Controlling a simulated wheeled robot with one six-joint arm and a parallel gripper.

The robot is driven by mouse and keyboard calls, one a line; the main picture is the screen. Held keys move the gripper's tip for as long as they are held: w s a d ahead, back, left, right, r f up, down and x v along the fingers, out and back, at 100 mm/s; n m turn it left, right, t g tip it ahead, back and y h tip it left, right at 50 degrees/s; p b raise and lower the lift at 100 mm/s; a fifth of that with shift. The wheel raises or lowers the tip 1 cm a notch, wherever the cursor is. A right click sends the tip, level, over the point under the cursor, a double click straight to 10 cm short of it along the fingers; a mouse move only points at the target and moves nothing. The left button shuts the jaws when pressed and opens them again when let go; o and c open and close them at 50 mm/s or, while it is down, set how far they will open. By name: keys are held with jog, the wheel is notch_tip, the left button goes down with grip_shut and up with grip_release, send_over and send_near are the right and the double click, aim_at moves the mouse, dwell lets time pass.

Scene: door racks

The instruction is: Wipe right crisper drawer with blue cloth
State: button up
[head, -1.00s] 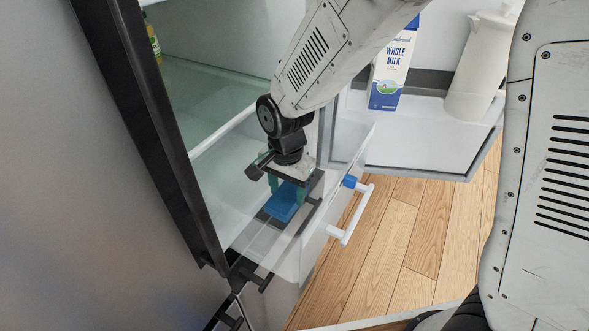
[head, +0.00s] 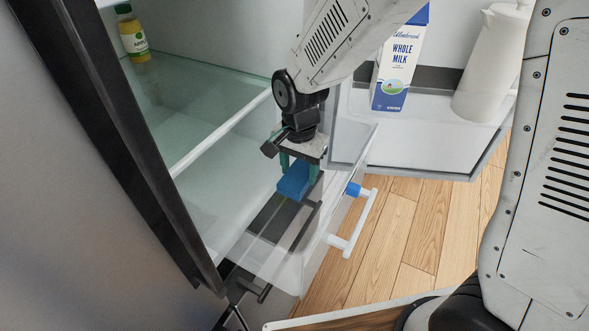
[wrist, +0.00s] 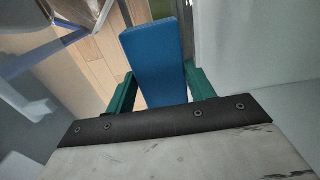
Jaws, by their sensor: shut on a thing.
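The blue cloth (head: 294,180) looks like a folded block. My gripper (head: 300,172) has green fingers and is shut on the cloth, holding it inside the open crisper drawer. In the wrist view the cloth (wrist: 158,58) sticks out from between the green fingers (wrist: 160,90). The right crisper drawer (head: 272,262) is clear, pulled out, with a white bar handle (head: 352,228) and a blue piece at the handle's upper end. Whether the cloth touches the drawer floor I cannot tell.
A glass shelf with a pale front rail (head: 220,135) lies left of my arm. A juice bottle (head: 133,35) stands on it. The open door's rack holds a milk carton (head: 397,65) and a white pitcher (head: 488,65). Wooden floor (head: 400,230) lies right of the drawer.

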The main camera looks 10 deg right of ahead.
jog(key=shift+d+r, duration=0.1)
jog(key=shift+r, duration=0.6)
jog(key=shift+w+r, duration=0.1)
jog(key=shift+r, duration=2.55)
